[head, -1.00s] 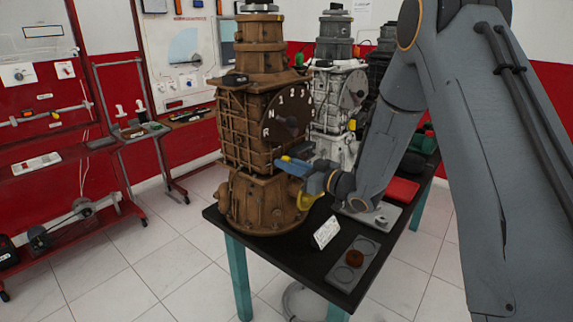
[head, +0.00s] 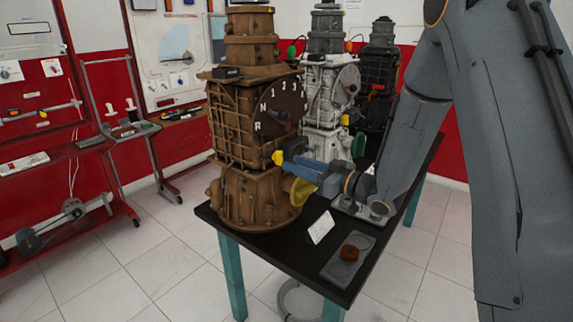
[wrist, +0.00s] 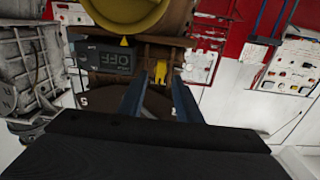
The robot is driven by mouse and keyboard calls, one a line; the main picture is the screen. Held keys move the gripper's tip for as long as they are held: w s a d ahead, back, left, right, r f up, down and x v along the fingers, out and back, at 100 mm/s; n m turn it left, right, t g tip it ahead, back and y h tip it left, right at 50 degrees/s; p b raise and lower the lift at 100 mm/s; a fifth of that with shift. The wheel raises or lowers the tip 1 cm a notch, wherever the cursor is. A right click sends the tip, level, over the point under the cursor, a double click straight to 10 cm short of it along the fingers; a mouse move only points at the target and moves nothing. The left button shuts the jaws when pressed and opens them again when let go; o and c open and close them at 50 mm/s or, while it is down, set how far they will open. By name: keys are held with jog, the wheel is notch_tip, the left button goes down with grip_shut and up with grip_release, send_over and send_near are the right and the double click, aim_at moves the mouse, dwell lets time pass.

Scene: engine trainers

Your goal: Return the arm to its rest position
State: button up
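My gripper (head: 287,160) is in front of the brown engine trainer (head: 250,200), at the level of the joint below its numbered dial (head: 280,108). In the wrist view my gripper (wrist: 155,80) has its two blue-grey fingers apart with nothing held between them. Beyond the fingertips are a yellow lever (wrist: 160,72), a dark box marked OFF (wrist: 108,60) and a round yellow part (wrist: 125,10). The round yellow part also shows below the gripper in the head view (head: 300,190). My arm reaches in from the upper right, its elbow bent.
A white trainer (head: 330,95) and a black trainer (head: 382,70) stand behind on the dark table (head: 285,250). A grey tray with a brown disc (head: 350,253) and a white card (head: 320,227) lie at the front. The tiled floor between is clear.

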jog(key=shift+s+d, duration=0.4)
jog(key=shift+d, duration=0.1)
jog(key=s+d+f+m+g+h, duration=0.1)
jog(key=s+d+f+m+h, duration=0.15)
jog(key=d+h, duration=0.35)
jog(key=s+d+f+m+h, duration=0.1)
jog(key=d+f+m+h, duration=0.3)
jog(key=d+h, duration=0.2)
jog(key=s+d+f+m+g+h, duration=0.1)
jog(key=s+g, duration=0.3)
jog(key=s, duration=0.8)
jog(key=s+d+f+m+g+h, duration=0.1)
jog(key=s+g, duration=0.4)
jog(key=s, duration=0.8)
jog(key=shift+d+m, duration=0.2)
jog(key=shift+m, duration=0.65)
jog(key=shift+f, duration=0.1)
